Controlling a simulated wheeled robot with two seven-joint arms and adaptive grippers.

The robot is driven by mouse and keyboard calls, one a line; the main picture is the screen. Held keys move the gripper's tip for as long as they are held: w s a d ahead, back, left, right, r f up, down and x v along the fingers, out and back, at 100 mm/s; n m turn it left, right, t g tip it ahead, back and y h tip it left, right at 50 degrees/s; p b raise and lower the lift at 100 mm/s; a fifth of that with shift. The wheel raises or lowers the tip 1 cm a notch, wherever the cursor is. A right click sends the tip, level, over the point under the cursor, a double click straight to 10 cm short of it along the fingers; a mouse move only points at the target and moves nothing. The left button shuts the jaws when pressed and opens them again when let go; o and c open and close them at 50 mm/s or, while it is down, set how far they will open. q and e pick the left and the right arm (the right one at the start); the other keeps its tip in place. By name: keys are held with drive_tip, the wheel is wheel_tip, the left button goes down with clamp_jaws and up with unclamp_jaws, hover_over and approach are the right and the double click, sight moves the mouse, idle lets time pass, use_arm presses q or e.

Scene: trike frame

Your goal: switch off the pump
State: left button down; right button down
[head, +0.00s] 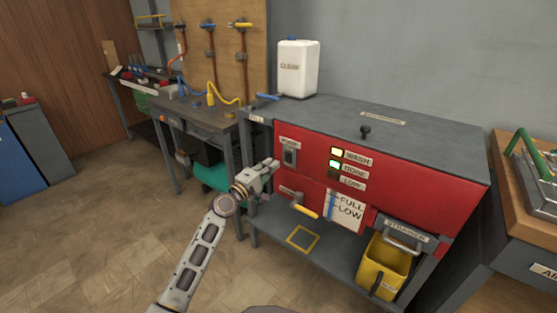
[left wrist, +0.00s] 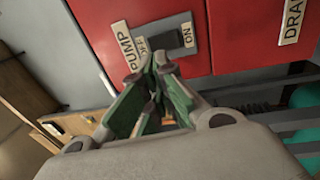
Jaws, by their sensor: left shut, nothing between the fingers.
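The pump switch (head: 289,156) is a dark rocker on a grey plate, on the left part of the red machine front. In the left wrist view the switch (left wrist: 176,36) has a PUMP label beside it, with OFF at one end and ON at the other. My left gripper (head: 275,164) is shut and empty, just in front of and below left of the switch. In the left wrist view its green-padded fingertips (left wrist: 150,76) lie near the OFF end. I cannot tell whether they touch it or which way the rocker is tipped. My right gripper is not in view.
A yellow-handled drain valve (head: 305,211) is below. A yellow strainer bucket (head: 384,268) stands at lower right. A workbench (head: 205,113) stands behind left.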

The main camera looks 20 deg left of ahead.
sight(285, 152)
use_arm(q)
drive_tip(key=shift+b+x, duration=0.4)
drive_tip(key=shift+x, duration=2)
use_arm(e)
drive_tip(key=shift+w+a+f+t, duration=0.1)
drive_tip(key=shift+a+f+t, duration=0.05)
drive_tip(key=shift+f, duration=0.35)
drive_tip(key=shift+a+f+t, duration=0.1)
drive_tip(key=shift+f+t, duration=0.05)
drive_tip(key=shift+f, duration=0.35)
use_arm(q)
drive_tip(key=shift+d, duration=0.1)
